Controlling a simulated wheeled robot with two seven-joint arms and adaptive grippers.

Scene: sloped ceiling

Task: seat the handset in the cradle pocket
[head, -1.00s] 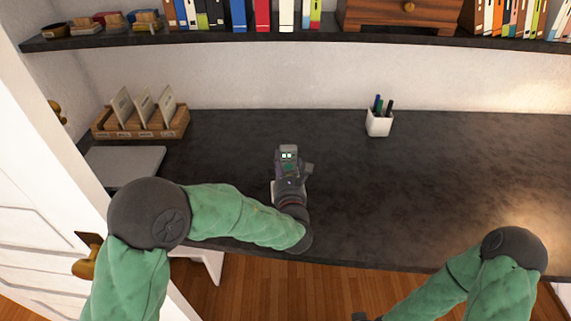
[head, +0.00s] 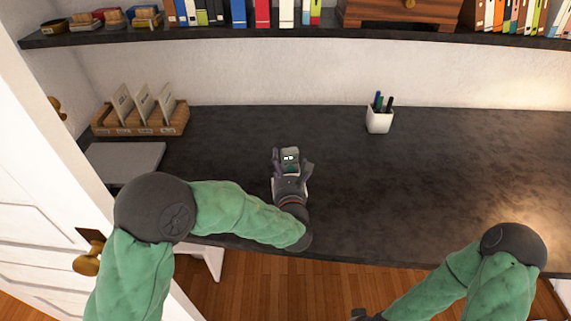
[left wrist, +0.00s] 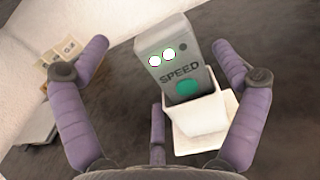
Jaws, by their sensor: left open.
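The grey handset (head: 290,158) stands in the middle of the desk. In the left wrist view the handset (left wrist: 173,62) shows two white lights, the word SPEED and a green button. Its lower end is inside the pocket of the white cradle (left wrist: 201,117), and it looks slightly tilted in that view. How deep it sits is hidden by the pocket's front wall. My left gripper (head: 292,166) is open, its purple fingers spread on either side of the handset and apart from it. Only a dark piece of my right gripper (head: 362,314) shows at the bottom edge.
A wooden card rack (head: 140,119) and a flat grey slab (head: 125,160) lie at the left of the desk. A white pen cup (head: 379,121) stands behind and to the right. The right side of the desk (head: 460,190) is clear. A shelf overhangs the back.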

